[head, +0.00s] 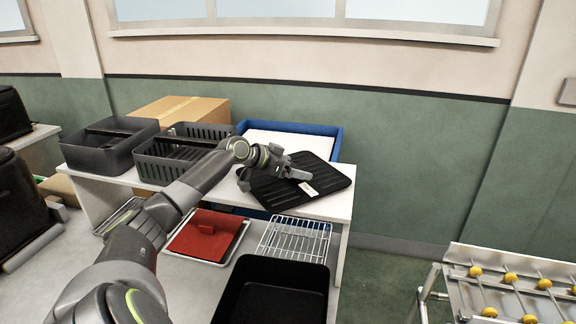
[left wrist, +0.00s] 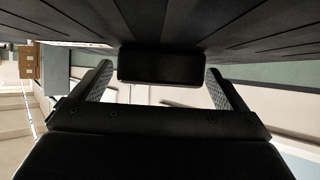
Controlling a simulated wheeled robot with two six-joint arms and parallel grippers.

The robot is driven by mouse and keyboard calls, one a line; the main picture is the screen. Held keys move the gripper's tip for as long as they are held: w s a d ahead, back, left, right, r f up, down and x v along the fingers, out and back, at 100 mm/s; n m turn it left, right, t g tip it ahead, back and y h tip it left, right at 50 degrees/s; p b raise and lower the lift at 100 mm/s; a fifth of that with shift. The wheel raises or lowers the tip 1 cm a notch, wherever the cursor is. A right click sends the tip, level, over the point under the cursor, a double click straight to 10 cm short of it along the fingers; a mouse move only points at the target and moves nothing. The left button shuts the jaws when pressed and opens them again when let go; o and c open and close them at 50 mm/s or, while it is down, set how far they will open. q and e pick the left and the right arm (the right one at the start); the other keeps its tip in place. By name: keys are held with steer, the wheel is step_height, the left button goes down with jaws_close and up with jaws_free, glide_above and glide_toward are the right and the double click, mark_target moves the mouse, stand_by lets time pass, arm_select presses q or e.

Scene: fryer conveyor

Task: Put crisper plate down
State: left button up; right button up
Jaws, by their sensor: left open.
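The crisper plate (head: 318,178) is a black ridged rectangular plate at the right end of the white shelf in the head view. It lies at an angle to the shelf, in front of the blue tray. In the left wrist view the ridged plate (left wrist: 235,22) fills the top, with a dark block-like handle (left wrist: 160,65) on it. My left gripper (head: 290,172) is over the plate in the head view. Its fingers are spread on either side of the handle, with visible gaps. The gripper hides part of the plate. My right gripper is not in view.
The white shelf (head: 342,207) also holds two black baskets (head: 185,150) and a blue tray (head: 335,145) with a white inside. A roller conveyor (head: 510,285) stands at lower right.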

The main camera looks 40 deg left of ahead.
mark_target(267, 183)
arm_select(q)
steer(key=shift+s+a+r, duration=0.2)
steer(key=shift+s+r, duration=0.05)
steer(key=shift+s, duration=0.15)
steer(key=b+v, duration=0.2)
steer(key=v, duration=0.6)
steer(key=shift+s+b, duration=0.1)
steer(key=shift+b, duration=0.2)
steer(key=shift+s+r+p, duration=0.25)
steer(key=shift+r+p, duration=0.1)
steer(key=shift+p, duration=0.05)
steer(key=shift+p+v, duration=0.85)
steer(key=shift+v, duration=0.25)
steer(key=shift+f, duration=0.1)
